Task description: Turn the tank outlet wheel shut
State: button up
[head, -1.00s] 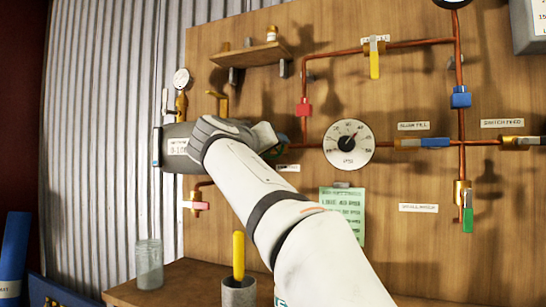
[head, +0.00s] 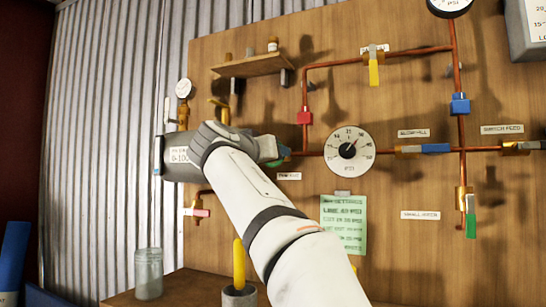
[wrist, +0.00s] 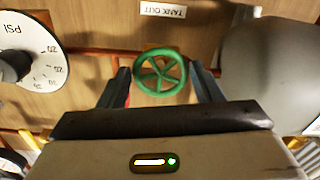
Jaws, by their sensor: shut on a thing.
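The tank outlet wheel is a small green spoked handwheel (wrist: 160,72) in the wrist view, below an upside-down TANK OUT label (wrist: 163,10). In the head view my gripper (head: 277,151) reaches the copper pipe left of the large dial; my wrist and arm hide most of the wheel there. Only a bit of green shows beside the fingers.
A large pressure dial (head: 349,150) is close to the right of my gripper. A grey tank (head: 180,157) stands to the left. Red (head: 304,115) and yellow (head: 374,70) valve handles sit above. A green note (head: 343,225) hangs below the dial. A jar (head: 148,274) stands on the bench.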

jog(key=shift+r, duration=0.1)
jog(key=o, duration=1)
jog(key=shift+c, duration=0.2)
jog(key=v, duration=0.7)
jog(key=shift+s, duration=0.4)
